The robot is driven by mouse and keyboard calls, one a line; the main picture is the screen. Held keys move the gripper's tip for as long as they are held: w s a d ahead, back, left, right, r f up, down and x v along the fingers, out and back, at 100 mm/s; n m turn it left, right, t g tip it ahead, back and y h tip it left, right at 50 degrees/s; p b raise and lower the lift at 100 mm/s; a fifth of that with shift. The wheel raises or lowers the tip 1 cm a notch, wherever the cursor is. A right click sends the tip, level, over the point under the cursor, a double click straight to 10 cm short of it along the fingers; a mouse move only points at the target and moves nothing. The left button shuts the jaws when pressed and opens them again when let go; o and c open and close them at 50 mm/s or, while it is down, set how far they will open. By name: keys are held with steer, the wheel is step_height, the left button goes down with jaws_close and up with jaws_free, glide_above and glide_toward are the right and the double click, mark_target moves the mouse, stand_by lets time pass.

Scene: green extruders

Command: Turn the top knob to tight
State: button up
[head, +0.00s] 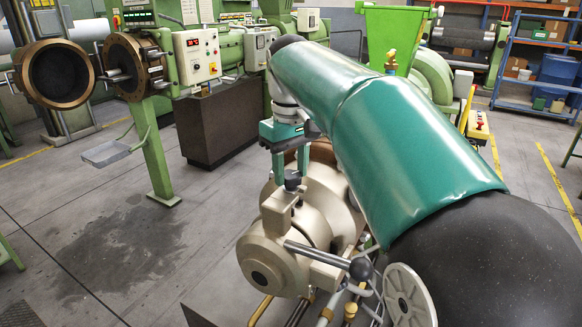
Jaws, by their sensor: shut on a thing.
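The cream machine head (290,235) stands low in the middle of the head view. A small dark knob (292,181) sits on its top bracket; I take this as the top knob. My gripper (290,174) points down from above, with one green finger on each side of the knob. It is shut on the knob. The finger contact is small in the picture, and the knob's marking or turn angle cannot be read.
A grey handwheel (409,297) is at the lower right. Green extruders (146,60) stand behind left. Blue shelves (535,80) are at the far right.

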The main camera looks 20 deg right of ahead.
mark_target(291, 175)
steer(key=m, duration=0.6)
steer(key=shift+m, duration=0.3)
steer(key=m, duration=0.6)
steer(key=shift+r+m, duration=0.1)
steer(key=shift+m, duration=0.2)
steer(key=o, duration=1)
step_height(291, 175, up, 14)
steer(key=shift+f, duration=0.15)
steer(key=shift+s, duration=0.1)
